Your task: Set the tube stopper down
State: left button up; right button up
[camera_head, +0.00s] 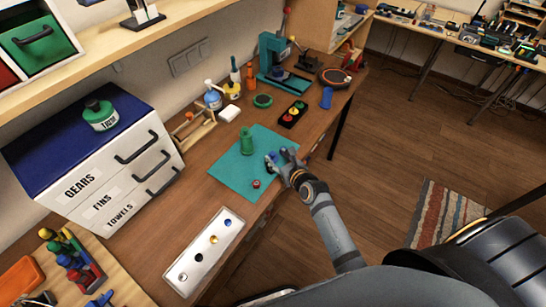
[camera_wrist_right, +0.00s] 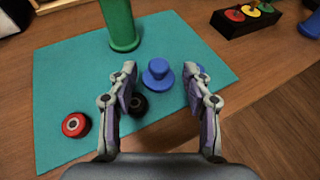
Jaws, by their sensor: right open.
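A blue stopper-like piece (camera_wrist_right: 157,76) with a round knob and wider base stands upright on the teal mat (camera_wrist_right: 70,75) in the right wrist view. My right gripper (camera_wrist_right: 159,72) is open, with one finger on each side of the blue piece and a visible gap to both. In the head view my right gripper (camera_head: 276,158) is over the right part of the mat (camera_head: 230,178) and largely hides the piece. A green tube (camera_wrist_right: 120,22) stands just beyond; it also shows in the head view (camera_head: 246,142). My left gripper is not in view.
A red round piece (camera_wrist_right: 75,124) lies on the mat at left, and a black round piece (camera_wrist_right: 138,105) sits near the left finger. Another blue bit shows partly behind the right finger. A black block with coloured buttons (camera_head: 292,114) stands beyond the mat.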

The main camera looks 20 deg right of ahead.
aim_at(274, 155)
jog(key=x, duration=0.4)
jog(key=shift+f, duration=0.1)
jog(key=shift+s, duration=0.25)
jog(key=c, duration=1)
